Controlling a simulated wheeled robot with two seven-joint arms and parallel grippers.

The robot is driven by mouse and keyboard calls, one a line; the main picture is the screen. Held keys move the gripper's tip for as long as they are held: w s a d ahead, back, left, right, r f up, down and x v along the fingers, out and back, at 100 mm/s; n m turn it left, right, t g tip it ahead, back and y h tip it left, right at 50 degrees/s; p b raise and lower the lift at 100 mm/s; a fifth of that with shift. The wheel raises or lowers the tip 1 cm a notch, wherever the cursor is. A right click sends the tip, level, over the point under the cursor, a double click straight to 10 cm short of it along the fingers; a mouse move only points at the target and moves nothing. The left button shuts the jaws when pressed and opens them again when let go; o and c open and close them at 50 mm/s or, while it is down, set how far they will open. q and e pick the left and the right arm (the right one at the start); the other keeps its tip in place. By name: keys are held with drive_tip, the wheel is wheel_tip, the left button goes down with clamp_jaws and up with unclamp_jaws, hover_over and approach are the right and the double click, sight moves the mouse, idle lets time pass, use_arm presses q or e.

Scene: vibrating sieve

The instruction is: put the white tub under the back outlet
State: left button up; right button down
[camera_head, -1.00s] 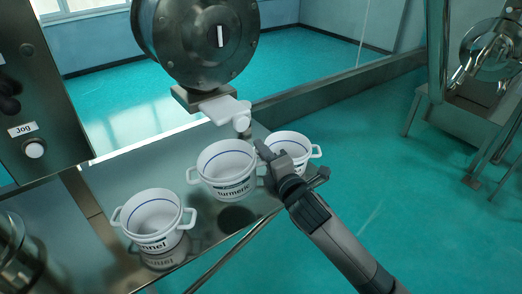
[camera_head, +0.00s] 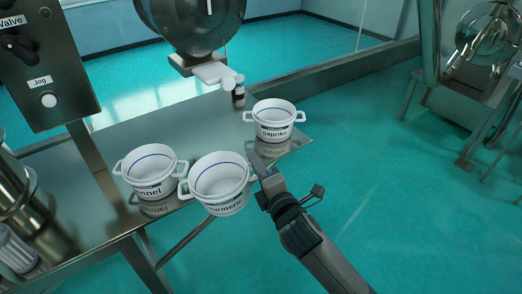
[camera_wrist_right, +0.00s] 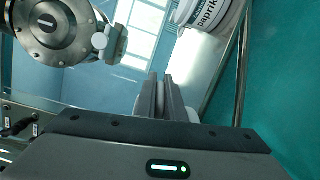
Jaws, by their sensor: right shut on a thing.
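Three white two-handled tubs show in the head view: the fennel tub (camera_head: 152,172) on the left of the steel table, the turmeric tub (camera_head: 219,184) at its front edge, and the paprika tub (camera_head: 274,122) at the right. My right gripper (camera_head: 258,168) is shut on the turmeric tub's right side; the tub looks upright and overlaps the table edge. The white outlet spout (camera_head: 212,73) is under the steel drum (camera_head: 195,22). In the right wrist view the fingers (camera_wrist_right: 165,95) are closed, with white bits behind them. My left gripper is out of view.
The steel table (camera_head: 195,120) is clear between the tubs and the spout. A control panel (camera_head: 45,70) rises at the left. Another steel machine (camera_head: 487,60) stands at the far right.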

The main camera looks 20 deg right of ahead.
drive_tip(key=shift+m+h, duration=0.3)
drive_tip(key=shift+h, duration=0.1)
drive_tip(key=s+a+f+b, duration=0.1)
drive_tip(key=s, duration=0.2)
drive_tip(key=s+a+f, duration=0.2)
drive_tip(key=s, duration=0.1)
drive_tip(key=s+a+f+b, duration=0.1)
drive_tip(key=s+a+f, duration=0.1)
drive_tip(key=s, duration=0.1)
drive_tip(key=shift+s+a+f+b, duration=0.2)
drive_tip(key=shift+s+b, duration=0.1)
drive_tip(key=shift+s, duration=0.1)
drive_tip(key=m+h+b, duration=0.1)
drive_tip(key=h+b, duration=0.1)
approach(242, 202)
drive_tip(key=shift+w+a+f, duration=0.25)
drive_tip(key=shift+a+f, duration=0.2)
drive_tip(key=shift+a, duration=0.35)
drive_tip(key=shift+a, duration=0.1)
